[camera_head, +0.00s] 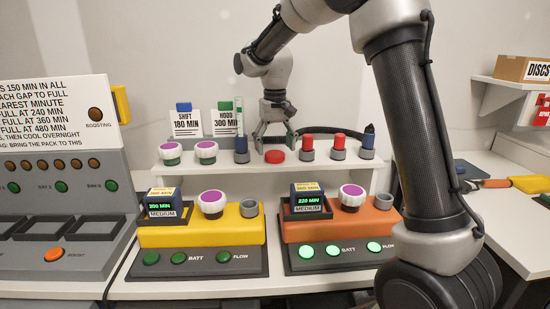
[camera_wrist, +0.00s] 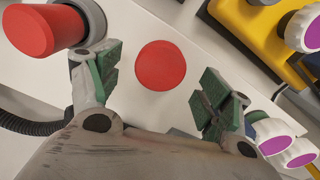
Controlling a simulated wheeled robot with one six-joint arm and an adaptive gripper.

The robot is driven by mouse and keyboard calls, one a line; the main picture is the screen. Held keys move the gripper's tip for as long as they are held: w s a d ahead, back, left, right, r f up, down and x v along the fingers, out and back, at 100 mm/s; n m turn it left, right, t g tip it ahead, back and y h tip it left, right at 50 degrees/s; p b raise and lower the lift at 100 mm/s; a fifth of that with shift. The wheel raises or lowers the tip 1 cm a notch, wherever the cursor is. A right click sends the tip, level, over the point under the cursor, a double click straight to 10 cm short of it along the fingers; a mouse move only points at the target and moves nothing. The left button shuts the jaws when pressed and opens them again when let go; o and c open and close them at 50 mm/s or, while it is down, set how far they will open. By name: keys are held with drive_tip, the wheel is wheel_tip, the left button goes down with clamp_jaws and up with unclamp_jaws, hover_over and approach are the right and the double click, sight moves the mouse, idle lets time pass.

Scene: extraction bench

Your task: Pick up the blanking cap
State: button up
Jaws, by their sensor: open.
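The red round cap (camera_head: 275,156), which I take as the blanking cap, sits on the white raised shelf near its middle. In the wrist view the red cap (camera_wrist: 161,66) shows as a plain disc between and just beyond my fingertips. My gripper (camera_head: 275,140) points down over it with one finger to each side. The fingers, with green pads, are open and empty in the wrist view (camera_wrist: 158,84). There is a gap between each pad and the cap, and I see no contact.
White-and-purple knobs (camera_head: 206,151) are farther left. Yellow (camera_head: 232,232) and orange (camera_head: 300,231) units sit in front. A black hose (camera_head: 340,133) runs behind.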

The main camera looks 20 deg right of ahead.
wheel_tip(320, 180, down, 2)
drive_tip(key=shift+f, duration=0.15)
drive_tip(key=c, duration=1.1)
